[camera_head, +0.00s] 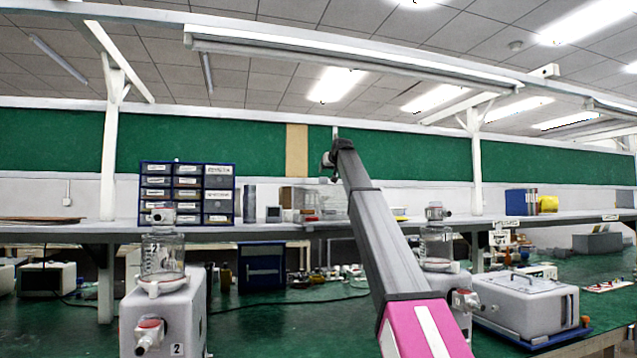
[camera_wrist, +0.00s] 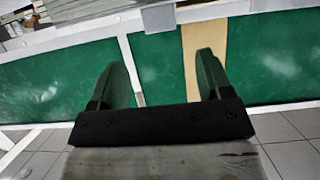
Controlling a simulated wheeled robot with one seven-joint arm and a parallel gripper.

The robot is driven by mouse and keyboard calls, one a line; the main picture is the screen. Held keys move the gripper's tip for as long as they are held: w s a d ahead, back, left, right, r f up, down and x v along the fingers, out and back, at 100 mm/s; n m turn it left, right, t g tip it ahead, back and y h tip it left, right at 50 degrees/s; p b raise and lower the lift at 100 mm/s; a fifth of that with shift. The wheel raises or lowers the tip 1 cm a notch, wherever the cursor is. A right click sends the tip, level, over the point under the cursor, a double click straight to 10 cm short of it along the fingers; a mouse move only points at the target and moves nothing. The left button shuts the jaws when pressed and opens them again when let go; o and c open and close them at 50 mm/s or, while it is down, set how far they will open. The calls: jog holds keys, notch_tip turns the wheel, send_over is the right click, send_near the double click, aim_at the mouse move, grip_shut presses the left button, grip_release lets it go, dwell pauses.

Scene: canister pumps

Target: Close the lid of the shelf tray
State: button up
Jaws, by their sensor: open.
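My gripper (camera_head: 328,160) is at the far end of my raised arm in the head view, in front of the wall above the back shelf. In the wrist view my gripper (camera_wrist: 161,60) shows two dark fingers spread apart with nothing between them. A pale, clear-sided box (camera_head: 332,203) stands on the shelf below my gripper and is partly hidden by my arm. It may be the shelf tray, but it is too small to tell, and I cannot make out its lid. My gripper appears apart from it.
A blue drawer cabinet (camera_head: 187,192) stands on the back shelf (camera_head: 290,231) at left. Two canister pumps stand in front, one at left (camera_head: 165,305) and one (camera_head: 436,240) partly behind my arm. A grey-white case (camera_head: 525,303) sits at right. The air above the shelf is mostly clear.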

aim_at(323, 179)
jog(key=x, duration=1.1)
jog(key=shift+w+a+r, duration=0.1)
jog(key=shift+w+r, duration=0.2)
